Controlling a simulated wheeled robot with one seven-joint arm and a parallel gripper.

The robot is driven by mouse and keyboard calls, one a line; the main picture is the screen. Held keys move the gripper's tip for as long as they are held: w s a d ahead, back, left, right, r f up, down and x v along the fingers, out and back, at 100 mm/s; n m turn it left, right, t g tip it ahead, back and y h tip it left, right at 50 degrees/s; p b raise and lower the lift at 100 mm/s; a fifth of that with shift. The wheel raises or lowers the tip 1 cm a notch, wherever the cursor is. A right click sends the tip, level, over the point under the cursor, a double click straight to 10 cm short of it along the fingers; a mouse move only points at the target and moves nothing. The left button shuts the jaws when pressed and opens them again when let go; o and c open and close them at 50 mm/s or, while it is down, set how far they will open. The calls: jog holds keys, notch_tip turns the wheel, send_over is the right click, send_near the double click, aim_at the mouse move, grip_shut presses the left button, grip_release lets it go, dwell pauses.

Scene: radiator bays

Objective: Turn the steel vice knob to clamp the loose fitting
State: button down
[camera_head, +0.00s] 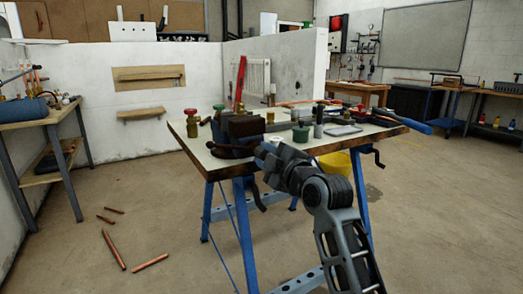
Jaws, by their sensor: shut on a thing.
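The vice (240,127) is a dark, brownish block near the front left of the workbench top (200,148). My arm reaches in from the lower right, and my gripper (257,153) is at the vice's front, low by the table edge. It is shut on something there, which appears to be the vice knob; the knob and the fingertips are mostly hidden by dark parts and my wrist. A small upright piece shows at the top of the vice jaws. I cannot tell whether it is the loose fitting.
A brass valve with a red knob (192,122) stands left of the vice. A green pot (300,133) and several tools stand to the right. A bench crank (257,196) hangs below the front edge. Copper pipe pieces (113,250) lie on the floor at left; floor around is open.

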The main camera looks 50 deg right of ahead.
jog(key=m+p, duration=0.4)
jog(key=m, duration=0.3)
jog(key=shift+r, duration=0.1)
jog(key=m+p, duration=0.5)
jog(key=m, duration=0.3)
jog(key=m+p, duration=0.8)
jog(key=m, duration=0.3)
jog(key=shift+p, duration=0.3)
jog(key=c, duration=1.2)
grip_release()
jog(key=shift+s+f+m, duration=0.1)
jog(key=shift+f+m, duration=0.2)
jog(key=shift+m, duration=0.1)
jog(key=shift+o, duration=1.2)
jog(key=shift+r, duration=0.1)
